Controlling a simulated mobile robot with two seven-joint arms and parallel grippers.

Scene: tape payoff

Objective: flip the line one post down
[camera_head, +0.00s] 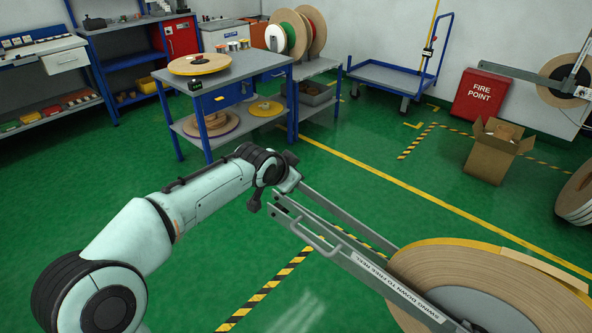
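A large tape reel (430,272) with a tan wound face and a yellow outer edge fills the lower right, cut off by the frame. A grey swing arm (345,262) with a label about swinging down to free the reel crosses in front of it. A looped handle (312,238) is on this arm. My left gripper (287,187) is at the arm's far end, close to or touching it. Its fingers are too small and overlapped to tell open from shut. My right gripper is not in view.
Another reel (552,92) on a grey arm hangs at the right wall, with more reels (578,203) below. A blue workbench (240,72) stands behind. The green floor between is clear.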

